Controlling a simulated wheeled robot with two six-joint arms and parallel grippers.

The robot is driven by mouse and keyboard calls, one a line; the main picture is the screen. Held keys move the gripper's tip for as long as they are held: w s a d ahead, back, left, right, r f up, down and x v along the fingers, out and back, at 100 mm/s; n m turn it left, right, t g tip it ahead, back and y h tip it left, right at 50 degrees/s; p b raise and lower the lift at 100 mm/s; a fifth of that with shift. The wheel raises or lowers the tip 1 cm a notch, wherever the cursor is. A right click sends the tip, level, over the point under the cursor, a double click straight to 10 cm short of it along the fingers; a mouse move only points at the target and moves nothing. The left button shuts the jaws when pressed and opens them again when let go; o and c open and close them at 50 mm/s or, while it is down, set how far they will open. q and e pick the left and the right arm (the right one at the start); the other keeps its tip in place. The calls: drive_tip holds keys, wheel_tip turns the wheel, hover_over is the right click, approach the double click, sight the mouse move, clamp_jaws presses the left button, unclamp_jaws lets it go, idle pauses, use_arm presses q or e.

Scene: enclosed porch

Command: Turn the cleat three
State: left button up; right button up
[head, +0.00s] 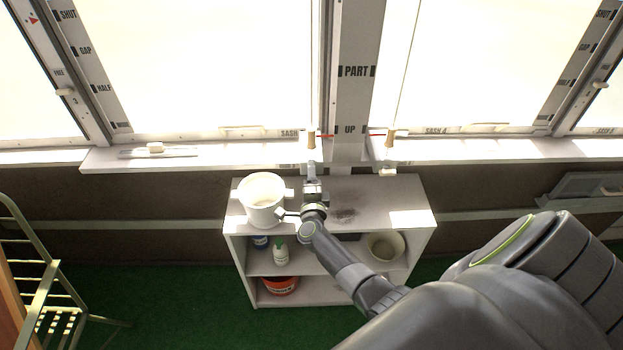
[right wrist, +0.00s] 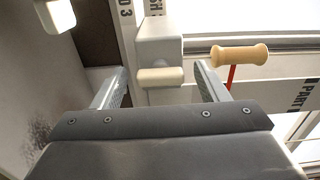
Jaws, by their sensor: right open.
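The cleat three, a white block with a cream crossbar (right wrist: 160,77), shows in the right wrist view beside a plate marked "D 3" (right wrist: 126,10). The crossbar lies level in the picture. My right gripper (right wrist: 160,88) is open, with one finger on each side of the crossbar; I cannot tell whether either touches it. In the head view my right gripper (head: 312,172) is at the window sill above the shelf, and hides most of the cleat there. My left gripper is not in view.
A wooden cord handle (right wrist: 240,55) with red cord is close to the right finger. A white pot (head: 263,207) stands on the shelf unit (head: 405,192) just left of my wrist. Another cleat (head: 387,172) is to the right. A folding chair (head: 45,290) stands far left.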

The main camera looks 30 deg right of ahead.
drive_tip(key=b+v, duration=0.2)
drive_tip(key=v, duration=1.5)
drive_tip(key=shift+a, duration=0.25)
drive_tip(key=shift+s+f, duration=0.1)
drive_tip(key=s+a+f+n+g+y, duration=0.1)
drive_tip(key=s+f+n+y, duration=0.2)
drive_tip(key=f+n, duration=0.35)
drive_tip(key=s+a+f+n+g+y, duration=0.1)
drive_tip(key=s+f+n+g+y, duration=0.15)
drive_tip(key=f, duration=0.75)
drive_tip(key=s+a+f+n+g+y, duration=0.1)
drive_tip(key=s+a+f+n+y, duration=0.1)
drive_tip(key=s+f+n, duration=0.35)
drive_tip(key=s+d+f+n+g, duration=0.2)
drive_tip(key=s+f, duration=0.4)
drive_tip(key=s, duration=0.3)
drive_tip(key=s+d+f+n+g, duration=0.2)
drive_tip(key=s+f+n+g, duration=0.2)
drive_tip(key=s, duration=0.5)
drive_tip(key=s+d+f+n+g, duration=0.2)
drive_tip(key=s+f+n+g, duration=0.1)
drive_tip(key=s+f, duration=0.5)
drive_tip(key=shift+s+d+g+y, duration=0.35)
drive_tip(key=shift+s+d, duration=0.05)
